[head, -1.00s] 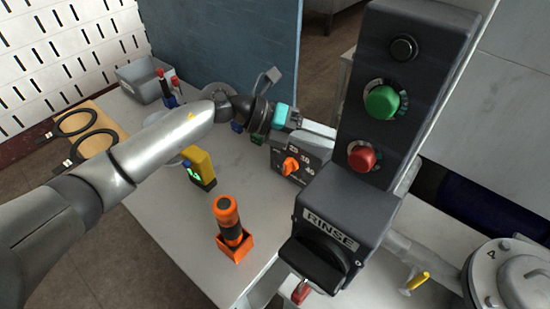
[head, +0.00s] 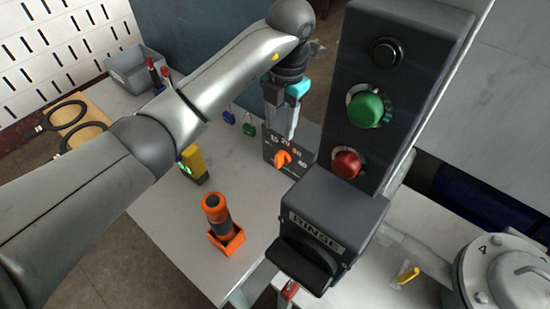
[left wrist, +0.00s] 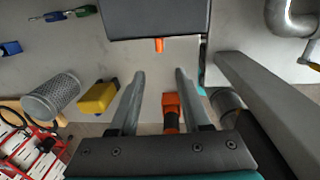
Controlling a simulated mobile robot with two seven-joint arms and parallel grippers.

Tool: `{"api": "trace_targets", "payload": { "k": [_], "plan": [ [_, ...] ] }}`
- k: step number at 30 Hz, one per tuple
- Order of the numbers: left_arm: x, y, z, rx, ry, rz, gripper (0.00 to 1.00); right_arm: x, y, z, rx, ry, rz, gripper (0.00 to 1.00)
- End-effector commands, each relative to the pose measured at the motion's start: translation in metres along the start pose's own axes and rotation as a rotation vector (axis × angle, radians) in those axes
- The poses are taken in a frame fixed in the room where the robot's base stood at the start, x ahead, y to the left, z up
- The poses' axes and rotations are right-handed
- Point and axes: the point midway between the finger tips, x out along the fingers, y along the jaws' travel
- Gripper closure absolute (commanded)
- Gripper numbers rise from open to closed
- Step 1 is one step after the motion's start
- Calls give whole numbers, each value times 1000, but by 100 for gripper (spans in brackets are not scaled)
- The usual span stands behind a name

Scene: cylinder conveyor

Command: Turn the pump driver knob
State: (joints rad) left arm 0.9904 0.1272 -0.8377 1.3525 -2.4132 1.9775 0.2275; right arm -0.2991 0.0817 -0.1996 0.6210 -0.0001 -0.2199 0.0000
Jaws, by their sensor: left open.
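The orange knob (head: 283,158) sits on the front of a dark grey box with a numbered dial (head: 270,150), at the back right of the white table. My left gripper (head: 283,122) points down just above and behind this box, its fingers partly overlapping each other in the head view. In the left wrist view, the open fingers (left wrist: 160,74) are apart with nothing between their tips. The orange knob (left wrist: 158,45) shows there just beyond the tips, sticking out from the box edge (left wrist: 158,18). No contact with the knob is visible. My right gripper is not in view.
A dark panel with green (head: 366,109) and red (head: 345,163) knobs and a RINSE box (head: 335,215) stand close on the right. An orange-black torch (head: 217,212) and yellow device (head: 193,163) stand on the table. Blue and green padlocks (head: 249,129) lie left of the box.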

Motion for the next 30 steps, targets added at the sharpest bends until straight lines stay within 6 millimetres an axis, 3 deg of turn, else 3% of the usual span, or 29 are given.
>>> {"api": "trace_targets", "payload": {
  "k": [9, 16, 22, 30],
  "plan": [
    [71, -2, -1, 0, 4, -6, 52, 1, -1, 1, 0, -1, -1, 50],
    [112, -2, -1, 1, 2, -5, 52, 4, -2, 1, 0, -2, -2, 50],
    [129, -1, 0, 2, -1, -4, 52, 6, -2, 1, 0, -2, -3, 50],
    [131, -1, 0, 2, -2, -3, 52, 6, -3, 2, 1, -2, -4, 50]
  ]
}}
